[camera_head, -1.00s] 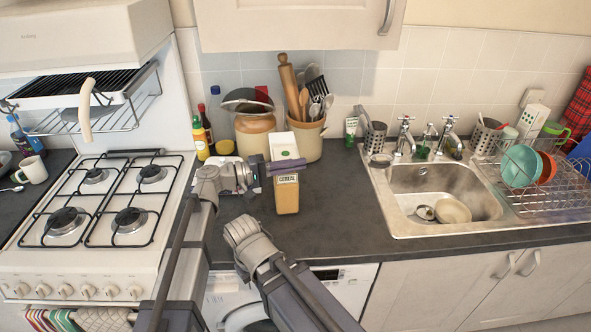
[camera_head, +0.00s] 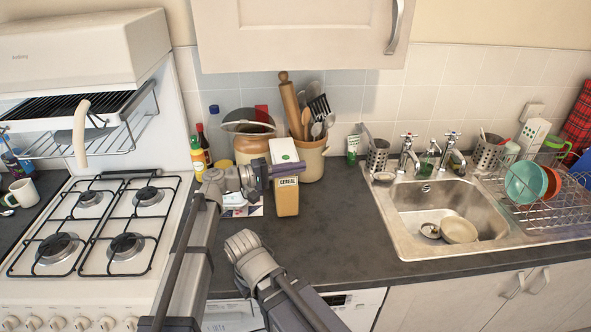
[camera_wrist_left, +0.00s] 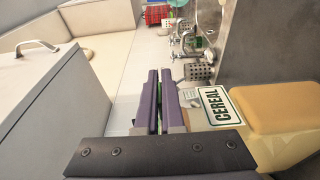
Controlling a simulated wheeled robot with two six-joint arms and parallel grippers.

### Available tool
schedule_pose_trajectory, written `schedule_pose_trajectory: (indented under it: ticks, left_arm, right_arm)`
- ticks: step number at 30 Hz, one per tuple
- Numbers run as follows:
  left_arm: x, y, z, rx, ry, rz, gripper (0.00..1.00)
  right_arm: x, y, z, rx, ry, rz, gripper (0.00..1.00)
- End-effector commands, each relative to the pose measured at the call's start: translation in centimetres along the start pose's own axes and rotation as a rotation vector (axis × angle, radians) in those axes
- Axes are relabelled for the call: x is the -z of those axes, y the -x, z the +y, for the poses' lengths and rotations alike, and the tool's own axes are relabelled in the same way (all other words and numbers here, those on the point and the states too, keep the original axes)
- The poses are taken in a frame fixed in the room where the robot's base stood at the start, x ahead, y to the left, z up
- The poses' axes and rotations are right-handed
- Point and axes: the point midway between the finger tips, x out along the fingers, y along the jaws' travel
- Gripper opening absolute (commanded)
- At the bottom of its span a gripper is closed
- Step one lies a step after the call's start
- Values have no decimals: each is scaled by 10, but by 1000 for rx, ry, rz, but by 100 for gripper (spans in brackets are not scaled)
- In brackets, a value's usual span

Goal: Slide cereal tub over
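The cereal tub (camera_head: 287,204) stands upright on the dark worktop. It has a tan body, a white lid with a green mark, and a CEREAL label. My left gripper (camera_head: 286,169) lies across the tub's front, just below the lid. In the left wrist view, its purple fingers (camera_wrist_left: 159,100) are together with only a thin slit between them, and green shows through the slit. The tub (camera_wrist_left: 275,108) is at the right of that view, beside the fingers, not clamped between them. Contact looks likely, but I cannot confirm it. My right gripper is out of view.
Behind the tub are a utensil crock (camera_head: 311,160), a lidded jar (camera_head: 250,148) and bottles. A leaflet (camera_head: 240,205) lies to its left, with the gas hob (camera_head: 100,225) further left. Worktop (camera_head: 350,220) is clear on the right up to the sink (camera_head: 410,235).

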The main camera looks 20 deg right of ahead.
Motion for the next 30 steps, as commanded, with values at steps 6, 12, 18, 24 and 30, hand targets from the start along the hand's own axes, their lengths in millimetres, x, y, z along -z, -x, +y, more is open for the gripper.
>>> schedule_pose_trajectory:
  ticks: [6,12,18,24,30]
  left_arm:
    - [0,0,0,1,0,0,11]
    - [0,0,0,0,0,0,34]
    - [0,0,0,0,0,-1,40]
    - [0,8,0,0,0,0,40]
    - [0,41,0,0,0,2,40]
  right_arm:
    - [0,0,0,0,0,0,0]
    - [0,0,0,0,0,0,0]
    - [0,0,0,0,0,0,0]
    - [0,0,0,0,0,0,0]
    - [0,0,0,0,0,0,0]
